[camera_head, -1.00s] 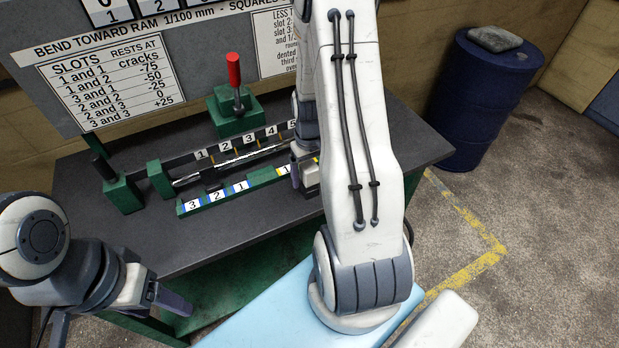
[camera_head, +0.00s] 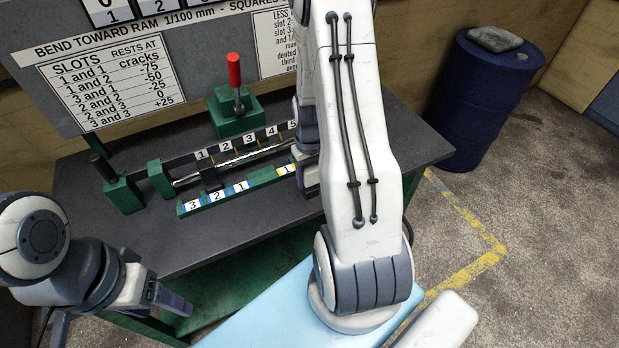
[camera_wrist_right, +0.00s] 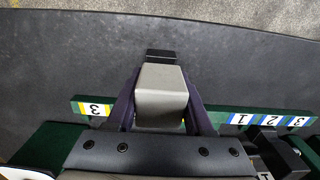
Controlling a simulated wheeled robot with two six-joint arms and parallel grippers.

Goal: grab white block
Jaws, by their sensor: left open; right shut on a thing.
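The white block (camera_wrist_right: 160,92) shows pale grey in the right wrist view. It sits between the two dark fingers of my right gripper (camera_wrist_right: 162,108), which is shut on it. A small black piece (camera_wrist_right: 162,56) shows just beyond its far end; I cannot tell if it is joined to it. In the head view the right gripper (camera_head: 308,182) is at the right end of the green slotted rail, and the block is hidden there by my arm and fingers. My left gripper (camera_head: 170,298) is open and empty, off the table's front left edge.
The green rail (camera_head: 215,197) carries numbered labels. Behind it is a numbered bar (camera_head: 225,157) with a rod in front. A green press with a red handle (camera_head: 234,72) stands behind. The dark tabletop (camera_head: 225,235) is clear in front. A blue barrel (camera_head: 482,100) stands right.

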